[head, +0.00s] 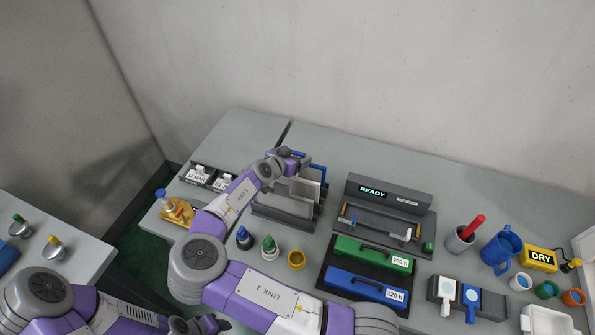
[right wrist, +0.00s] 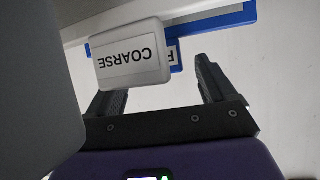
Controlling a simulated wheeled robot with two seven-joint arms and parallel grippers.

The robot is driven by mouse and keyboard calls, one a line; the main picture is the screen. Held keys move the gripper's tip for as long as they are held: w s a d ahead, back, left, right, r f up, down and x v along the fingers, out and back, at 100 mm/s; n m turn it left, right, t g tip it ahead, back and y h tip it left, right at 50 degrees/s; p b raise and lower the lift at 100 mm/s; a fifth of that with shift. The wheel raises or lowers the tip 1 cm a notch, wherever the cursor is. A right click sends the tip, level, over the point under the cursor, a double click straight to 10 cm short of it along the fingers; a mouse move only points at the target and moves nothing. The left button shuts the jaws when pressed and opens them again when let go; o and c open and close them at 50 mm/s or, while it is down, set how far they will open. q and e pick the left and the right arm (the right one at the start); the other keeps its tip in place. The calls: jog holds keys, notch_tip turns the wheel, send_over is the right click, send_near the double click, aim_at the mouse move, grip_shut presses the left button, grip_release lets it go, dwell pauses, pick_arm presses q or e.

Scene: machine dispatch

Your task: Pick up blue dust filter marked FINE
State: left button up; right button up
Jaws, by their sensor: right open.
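The blue dust filter (right wrist: 236,18) shows in the right wrist view as a blue frame edge. A blue label tab behind the COARSE tab shows only the letter F; the rest is hidden. In the head view the blue filter (head: 317,167) stands in the rack at the back, partly behind my right gripper (head: 296,160). The white filter tab marked COARSE (right wrist: 133,55) is in front, close to the camera. My right gripper (right wrist: 155,78) is open, its fingers either side of the tabs, holding nothing. My left gripper (head: 207,325) is at the bottom edge, its jaws unclear.
The grey filter rack (head: 283,211) holds upright panels. Dated boxes (head: 198,176) are left, a READY unit (head: 385,193) and green and blue cases (head: 366,287) right. Bare table lies behind the rack.

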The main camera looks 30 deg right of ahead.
jog(key=shift+w+d+f, duration=0.3)
jog(key=shift+w+d, duration=0.1)
jog(key=shift+d, duration=0.1)
jog(key=c, duration=1.4)
jog(key=shift+c, duration=0.3)
jog(key=shift+r, duration=0.15)
